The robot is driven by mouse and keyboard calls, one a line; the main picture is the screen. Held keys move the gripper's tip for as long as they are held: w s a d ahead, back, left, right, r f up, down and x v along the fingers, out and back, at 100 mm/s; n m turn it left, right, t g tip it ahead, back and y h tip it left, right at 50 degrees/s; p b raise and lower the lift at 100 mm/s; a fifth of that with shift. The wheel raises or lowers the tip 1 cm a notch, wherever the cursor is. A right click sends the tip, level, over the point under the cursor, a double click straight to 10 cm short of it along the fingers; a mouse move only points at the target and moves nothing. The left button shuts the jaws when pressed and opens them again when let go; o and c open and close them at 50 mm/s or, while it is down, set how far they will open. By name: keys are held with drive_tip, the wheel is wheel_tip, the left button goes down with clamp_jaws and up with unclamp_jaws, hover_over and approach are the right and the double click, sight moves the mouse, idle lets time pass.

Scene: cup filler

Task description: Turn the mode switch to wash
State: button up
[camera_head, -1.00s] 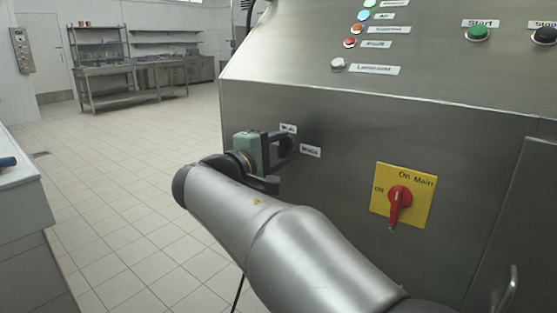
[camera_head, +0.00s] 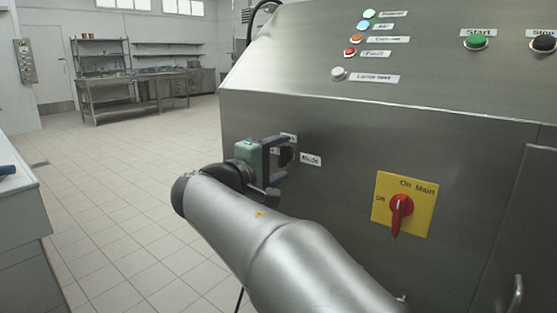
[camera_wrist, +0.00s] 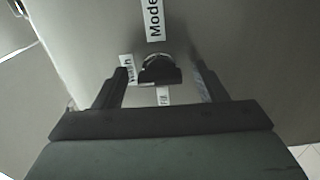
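The mode switch is a small black knob on the steel panel. It shows in the wrist view (camera_wrist: 160,71) between my fingers, and in the head view (camera_head: 286,156) it is partly covered by my gripper. A "Mode" label (camera_wrist: 154,18) is above it in the wrist view, a "Wash" label (camera_wrist: 127,68) is to its left, and another label (camera_wrist: 163,96), probably "Fill", is below it. My gripper (camera_wrist: 161,75) is open, one finger on each side of the knob, with visible gaps. In the head view my gripper (camera_head: 277,166) is close to the panel.
A yellow plate with a red main switch (camera_head: 400,207) is on the panel to the right. Indicator lamps (camera_head: 362,26), a green Start button (camera_head: 476,41) and a black Stop button (camera_head: 543,43) are above. A white counter (camera_head: 18,205) stands at left; the floor between is clear.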

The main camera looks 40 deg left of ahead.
drive_tip(key=s+p, duration=0.4)
drive_tip(key=s, duration=1.3)
drive_tip(key=shift+s+a, duration=0.2)
drive_tip(key=shift+a, duration=0.25)
